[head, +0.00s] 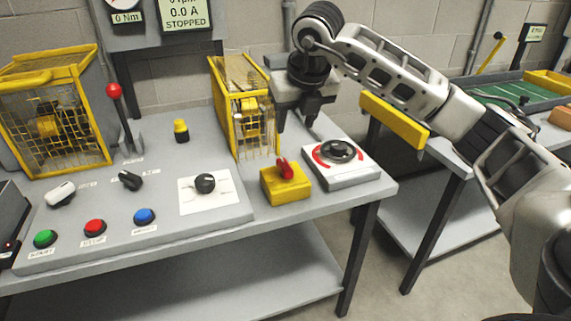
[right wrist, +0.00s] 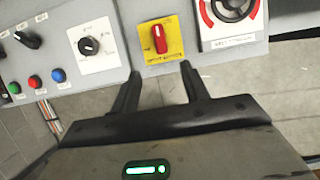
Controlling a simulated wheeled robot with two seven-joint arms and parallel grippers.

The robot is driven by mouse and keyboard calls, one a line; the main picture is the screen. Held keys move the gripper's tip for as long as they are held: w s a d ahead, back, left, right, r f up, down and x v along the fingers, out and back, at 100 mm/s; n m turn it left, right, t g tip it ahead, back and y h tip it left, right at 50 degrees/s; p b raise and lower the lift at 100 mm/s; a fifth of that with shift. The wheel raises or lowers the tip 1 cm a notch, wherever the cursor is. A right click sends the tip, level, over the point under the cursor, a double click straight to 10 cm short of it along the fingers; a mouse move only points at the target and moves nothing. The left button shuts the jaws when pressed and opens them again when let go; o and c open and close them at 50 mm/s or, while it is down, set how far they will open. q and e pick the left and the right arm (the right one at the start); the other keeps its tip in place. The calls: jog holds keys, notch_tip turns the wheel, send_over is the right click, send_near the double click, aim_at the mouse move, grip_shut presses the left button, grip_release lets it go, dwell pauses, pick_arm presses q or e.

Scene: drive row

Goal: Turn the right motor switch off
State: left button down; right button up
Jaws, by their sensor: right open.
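A yellow box (head: 285,188) with a red rotary handle (head: 285,168) stands near the right front of the bench. In the right wrist view, the red handle (right wrist: 160,39) points along the picture's vertical on its yellow plate (right wrist: 172,54). Labels are too small to read, so I cannot tell which control is the right motor switch. A black knob (head: 205,183) on a white plate sits left of the box. My right gripper (head: 296,122) is open and empty, above and behind the yellow box, apart from it. My left gripper is out of view.
A black dial on a red-marked white box (head: 341,162) stands right of the yellow box. Yellow mesh guards (head: 240,107) and a red-topped lever (head: 115,92) stand behind. Green, red and blue buttons line the front left. A display (head: 186,14) reads STOPPED.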

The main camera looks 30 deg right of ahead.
aim_at(285, 164)
jog(key=p+x, duration=0.1)
jog(key=x, duration=1.4)
jog(key=shift+w+a+f, duration=0.1)
jog(key=shift+f, duration=0.2)
jog(key=c, duration=1)
